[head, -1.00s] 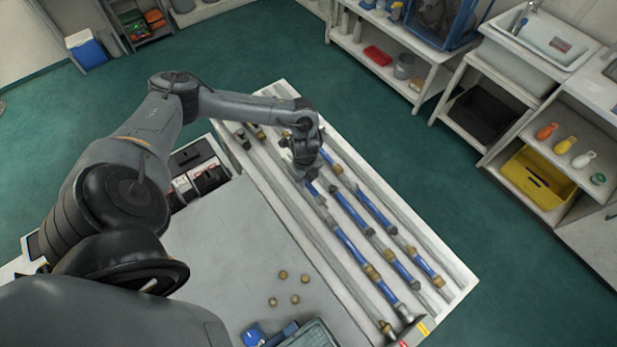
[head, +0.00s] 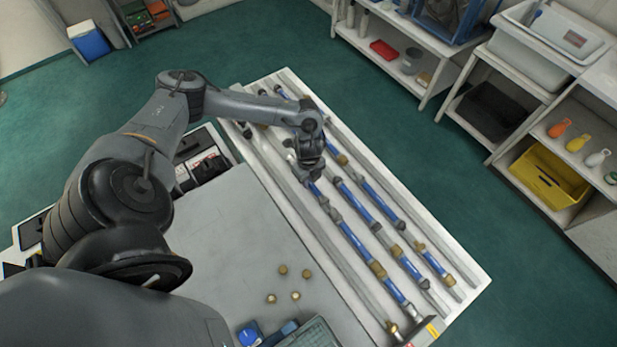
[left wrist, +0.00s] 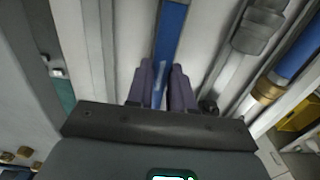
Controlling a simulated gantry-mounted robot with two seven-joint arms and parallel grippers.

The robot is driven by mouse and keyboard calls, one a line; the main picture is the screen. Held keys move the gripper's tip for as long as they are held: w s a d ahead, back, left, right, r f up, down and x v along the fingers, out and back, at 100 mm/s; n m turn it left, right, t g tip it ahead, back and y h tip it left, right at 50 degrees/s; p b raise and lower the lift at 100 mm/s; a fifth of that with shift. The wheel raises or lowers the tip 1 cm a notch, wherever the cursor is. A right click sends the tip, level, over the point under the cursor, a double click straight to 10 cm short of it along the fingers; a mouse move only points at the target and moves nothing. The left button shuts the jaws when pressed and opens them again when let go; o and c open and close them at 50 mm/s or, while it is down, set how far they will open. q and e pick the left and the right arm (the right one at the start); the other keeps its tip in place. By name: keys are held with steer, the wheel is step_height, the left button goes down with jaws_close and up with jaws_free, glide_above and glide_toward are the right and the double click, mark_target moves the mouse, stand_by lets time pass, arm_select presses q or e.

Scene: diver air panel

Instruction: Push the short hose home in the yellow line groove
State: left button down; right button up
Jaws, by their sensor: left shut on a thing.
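The white groove panel (head: 462,262) carries several blue hose pieces with brass and grey fittings in parallel grooves. My left gripper (head: 311,180) is over the panel, shut on a blue hose (head: 352,238) near its far end. In the left wrist view, the two dark fingers (left wrist: 161,88) sit on either side of the blue hose (left wrist: 170,30), which runs along a groove. A yellow mark (head: 432,330) shows at the panel's near end. I cannot tell which groove it belongs to, or whether the held hose is fully seated. My right gripper is not in view.
Several brass fittings (head: 283,269) lie on the grey bench top (head: 235,235) left of the grooves. A tray (head: 312,335) stands at the near edge. Other hoses (head: 380,200) lie close to the right of my gripper. A yellow bin (head: 548,178) is on a shelf farther right.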

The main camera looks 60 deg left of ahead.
mark_target(314, 188)
arm_select(q)
steer(key=shift+w+d+p, duration=0.1)
steer(key=shift+d+p, duration=0.35)
steer(key=shift+d, duration=0.15)
stand_by(0.6)
steer(key=shift+w+d+p, duration=0.15)
steer(key=shift+d+p, duration=0.35)
steer(key=shift+d, duration=0.4)
steer(key=c, duration=0.9)
jaws_free()
step_height(314, 188, up, 11)
steer(key=shift+f+p, duration=0.15)
steer(key=shift+p, duration=0.65)
steer(key=shift+d, duration=0.1)
